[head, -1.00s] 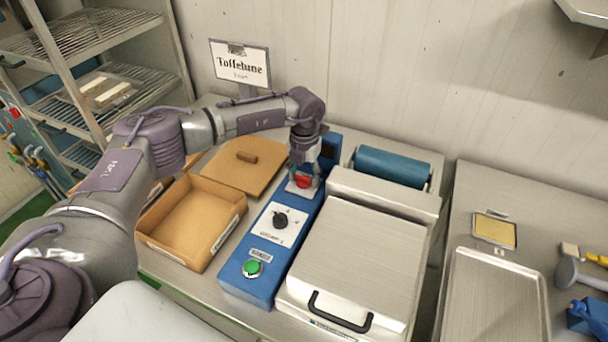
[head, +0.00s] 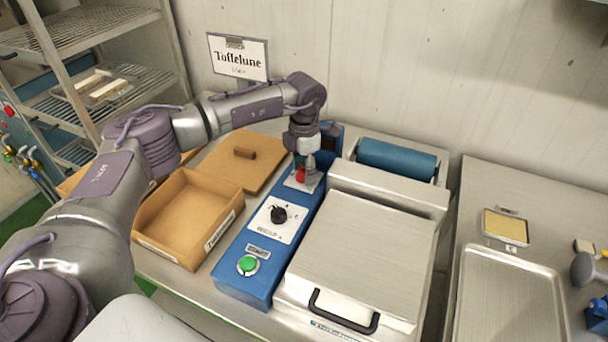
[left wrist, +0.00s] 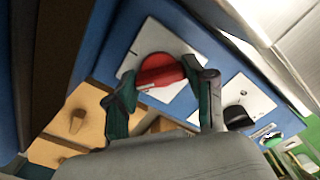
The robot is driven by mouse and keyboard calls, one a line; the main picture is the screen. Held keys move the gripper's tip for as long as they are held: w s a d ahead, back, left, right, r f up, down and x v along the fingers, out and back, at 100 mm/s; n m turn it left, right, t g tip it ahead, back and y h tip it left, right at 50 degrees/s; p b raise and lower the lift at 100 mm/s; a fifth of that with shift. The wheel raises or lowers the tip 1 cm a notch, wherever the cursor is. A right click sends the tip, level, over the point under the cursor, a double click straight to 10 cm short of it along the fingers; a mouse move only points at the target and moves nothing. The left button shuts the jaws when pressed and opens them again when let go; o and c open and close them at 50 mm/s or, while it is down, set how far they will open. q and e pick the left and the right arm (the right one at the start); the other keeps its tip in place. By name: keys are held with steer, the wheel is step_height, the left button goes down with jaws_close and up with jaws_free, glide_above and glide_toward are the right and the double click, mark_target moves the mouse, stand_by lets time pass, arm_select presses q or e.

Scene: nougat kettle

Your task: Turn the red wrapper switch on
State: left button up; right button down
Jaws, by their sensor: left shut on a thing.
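The red switch (head: 300,175) is a red knob on a pale plate at the far end of the blue control panel (head: 238,282). My left gripper (head: 307,172) comes down over it from above and covers part of it. In the left wrist view the red knob (left wrist: 155,70) lies between the two dark green fingers, and the gripper is shut on it. The knob's bar runs nearly sideways in that view. My right gripper is not in view.
The panel also carries a black dial (head: 279,214) and a green button (head: 247,264). A steel machine with a black handle (head: 343,318) and blue roller (head: 396,160) stands right. A wooden tray (head: 160,246) and board (head: 222,168) lie left; a sign (head: 238,57) stands behind.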

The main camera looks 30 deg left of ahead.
mark_target(304, 170)
arm_select(q)
steer(key=m+b, duration=0.3)
steer(key=m, duration=0.2)
steer(key=shift+m, duration=0.3)
steer(key=shift+r+m+b, duration=0.1)
steer(key=shift+m+b, duration=0.7)
steer(key=shift+m, duration=1.4)
steer(key=o, duration=1.2)
steer(key=shift+c, duration=0.2)
step_height(304, 170, up, 12)
